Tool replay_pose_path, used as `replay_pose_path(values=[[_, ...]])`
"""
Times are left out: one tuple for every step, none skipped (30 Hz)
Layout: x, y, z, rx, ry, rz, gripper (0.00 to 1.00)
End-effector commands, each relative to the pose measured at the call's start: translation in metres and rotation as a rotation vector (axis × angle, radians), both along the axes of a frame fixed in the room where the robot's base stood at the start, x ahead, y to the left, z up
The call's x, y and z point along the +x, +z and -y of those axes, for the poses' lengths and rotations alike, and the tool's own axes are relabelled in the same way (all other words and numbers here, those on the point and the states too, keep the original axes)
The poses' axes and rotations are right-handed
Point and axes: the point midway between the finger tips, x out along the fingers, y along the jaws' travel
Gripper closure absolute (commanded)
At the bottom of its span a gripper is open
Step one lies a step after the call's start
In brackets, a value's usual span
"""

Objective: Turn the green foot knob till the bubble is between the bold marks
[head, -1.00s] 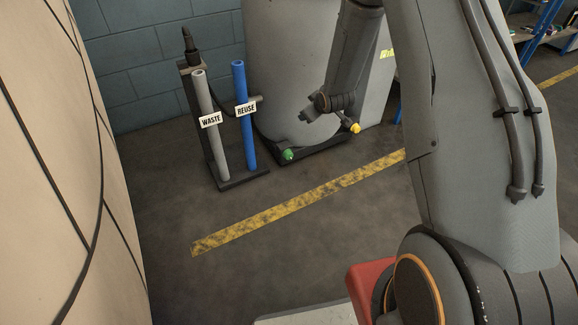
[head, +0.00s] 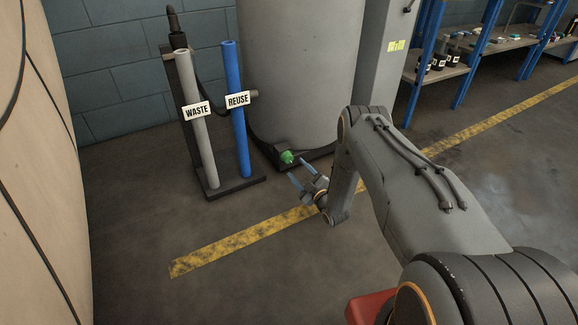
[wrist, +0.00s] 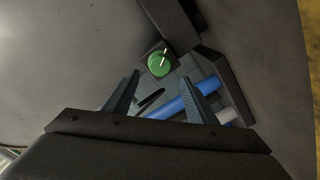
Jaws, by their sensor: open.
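The green foot knob (head: 287,157) sits low at the front corner of the big grey tank's (head: 300,75) dark base. In the wrist view the green knob (wrist: 158,66) is round, with a pale line running from its middle toward the upper right. My gripper (head: 299,171) is open and empty, its two blue-grey fingers pointing at the knob from the front right. In the wrist view my gripper's fingertips (wrist: 160,78) stand apart, just below the knob, and do not appear to touch it. No bubble or bold marks can be made out.
A grey WASTE pipe (head: 198,130) and a blue REUSE pipe (head: 236,115) stand on a dark base left of the knob. A yellow-black floor stripe (head: 235,238) runs under my arm. Blue shelving (head: 440,70) is at the back right. A beige rounded surface (head: 40,200) fills the left edge.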

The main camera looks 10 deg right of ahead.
Motion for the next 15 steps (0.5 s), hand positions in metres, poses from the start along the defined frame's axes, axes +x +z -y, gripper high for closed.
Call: replay_pose_path(values=[[0.004, -0.001, -0.002, -0.001, 0.002, 0.006, 0.48], [0.007, -0.001, -0.003, -0.001, 0.002, 0.007, 0.48], [0.012, -0.001, -0.004, -0.001, 0.003, 0.008, 0.48], [0.016, -0.001, -0.006, -0.001, 0.002, 0.007, 0.48], [0.02, -0.001, -0.007, -0.001, 0.001, 0.006, 0.48], [0.026, -0.001, -0.009, -0.001, 0.001, 0.006, 0.48], [0.031, -0.001, -0.01, -0.001, 0.001, 0.006, 0.48], [0.035, -0.002, -0.012, -0.001, 0.002, 0.006, 0.48], [0.042, -0.001, -0.014, -0.001, 0.003, 0.006, 0.48], [0.046, -0.001, -0.016, -0.001, 0.003, 0.006, 0.48], [0.05, -0.002, -0.017, 0.0, 0.002, 0.005, 0.48], [0.054, -0.002, -0.018, 0.0, 0.002, 0.004, 0.48], [0.058, -0.002, -0.019, 0.0, 0.001, 0.004, 0.48], [0.061, -0.002, -0.02, 0.0, 0.001, 0.004, 0.48], [0.064, -0.001, -0.021, 0.0, 0.001, 0.004, 0.48]])
